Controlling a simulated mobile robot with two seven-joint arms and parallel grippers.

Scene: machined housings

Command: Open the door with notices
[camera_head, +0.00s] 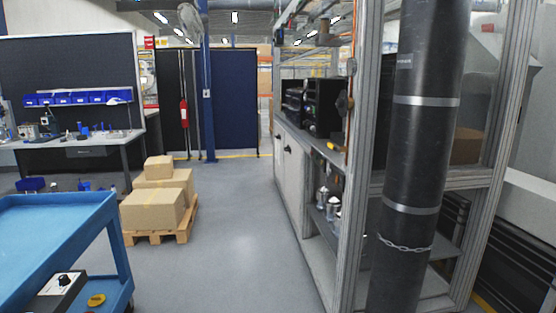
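I cannot make out a door with notices for certain in the head view. At the back left, a small red sign (150,42) hangs above a narrow light strip with small markings (147,75), too small to read. Beside it stand dark tall panels (172,95) and a large dark blue panel (235,100) by a blue post. I cannot tell if any of these is a door. Neither of my grippers is in view.
A blue cart (50,215) stands front left; cardboard boxes (153,208) sit on a pallet (185,222) behind it. A metal-framed bench (295,185) and black cylinder (420,150) fill the right. Grey floor (235,225) between is clear. A red extinguisher (184,113) hangs behind.

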